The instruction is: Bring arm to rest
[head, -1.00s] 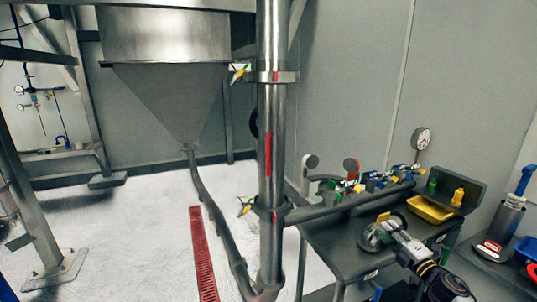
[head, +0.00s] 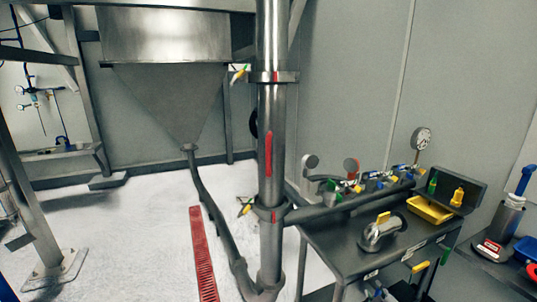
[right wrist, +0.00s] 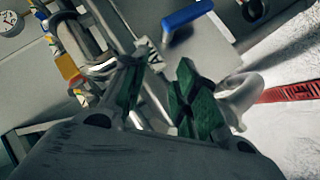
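My right gripper (right wrist: 158,88) shows in the right wrist view. Its two green-padded fingers stand apart with nothing held between them. A blue valve handle (right wrist: 187,14) and metal pipes lie beyond the fingertips; I cannot tell how far. In the head view I cannot make out my right gripper. The grey bench (head: 335,244) there carries a pipe elbow with a yellow handle (head: 383,217), clear of any gripper. My left gripper is in neither view.
A vertical steel pipe (head: 270,150) stands left of the bench, near a hopper (head: 165,95). A red floor grate (head: 203,255) lies on the open pale floor.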

